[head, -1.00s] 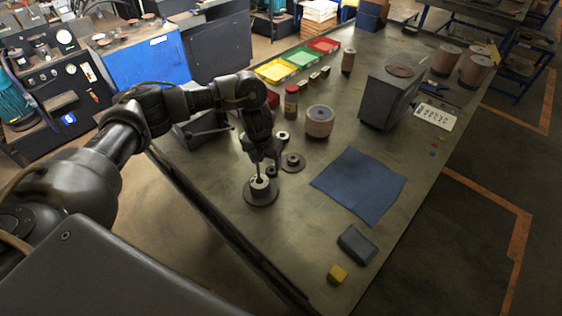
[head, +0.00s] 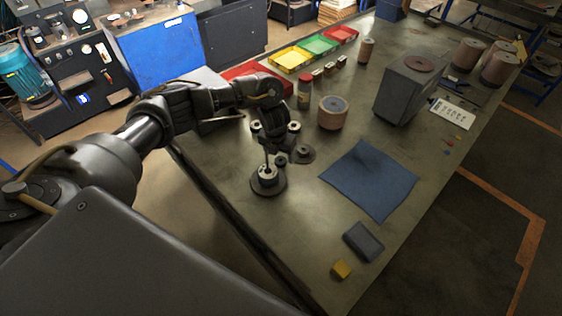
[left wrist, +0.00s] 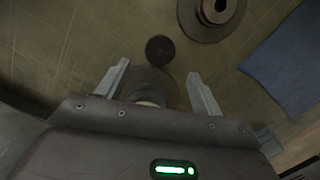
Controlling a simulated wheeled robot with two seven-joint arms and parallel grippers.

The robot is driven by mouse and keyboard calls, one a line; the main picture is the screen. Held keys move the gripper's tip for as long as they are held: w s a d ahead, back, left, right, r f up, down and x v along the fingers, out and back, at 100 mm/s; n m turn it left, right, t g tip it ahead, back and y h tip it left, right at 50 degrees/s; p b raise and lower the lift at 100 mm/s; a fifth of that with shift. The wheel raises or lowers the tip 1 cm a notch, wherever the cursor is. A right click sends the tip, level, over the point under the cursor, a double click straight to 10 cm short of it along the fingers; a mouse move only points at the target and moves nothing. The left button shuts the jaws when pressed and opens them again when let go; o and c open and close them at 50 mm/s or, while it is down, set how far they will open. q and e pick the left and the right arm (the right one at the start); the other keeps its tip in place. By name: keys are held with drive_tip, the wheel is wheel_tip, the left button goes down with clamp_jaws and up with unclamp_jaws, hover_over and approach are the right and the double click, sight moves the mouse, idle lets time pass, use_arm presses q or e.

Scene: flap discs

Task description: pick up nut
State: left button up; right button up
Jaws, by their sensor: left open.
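A small dark round piece (head: 281,160), which looks like the nut, lies on the bench between two flanged discs. It also shows in the left wrist view (left wrist: 160,49), just beyond my fingertips. My left gripper (head: 268,164) points down over the nearer disc (head: 268,187), which has a paler hub. In the left wrist view my gripper (left wrist: 159,70) is open and empty, with that disc (left wrist: 150,84) below and between the fingers, partly hidden by my gripper body. The second disc with a hub (head: 304,155) lies to the right. My right gripper is not in view.
A stack of discs (head: 333,113), a red-capped jar (head: 304,92) and coloured trays (head: 290,59) stand farther back. The cloth area is flat.

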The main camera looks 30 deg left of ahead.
sight(280, 158)
use_arm(q)
drive_tip(key=shift+w+f, duration=0.1)
drive_tip(key=shift+f, duration=0.15)
drive_tip(key=shift+w+a+f+p, duration=0.1)
drive_tip(key=shift+w+f+p, duration=0.2)
drive_tip(key=shift+f, duration=0.45)
drive_tip(key=shift+w+a+f+p, duration=0.1)
drive_tip(key=shift+w+f+p, duration=0.15)
drive_tip(key=shift+f, duration=0.45)
drive_tip(key=shift+w+f+p, duration=0.2)
drive_tip(key=shift+f+p, duration=0.15)
drive_tip(key=shift+f, duration=0.4)
drive_tip(key=c, duration=1.1)
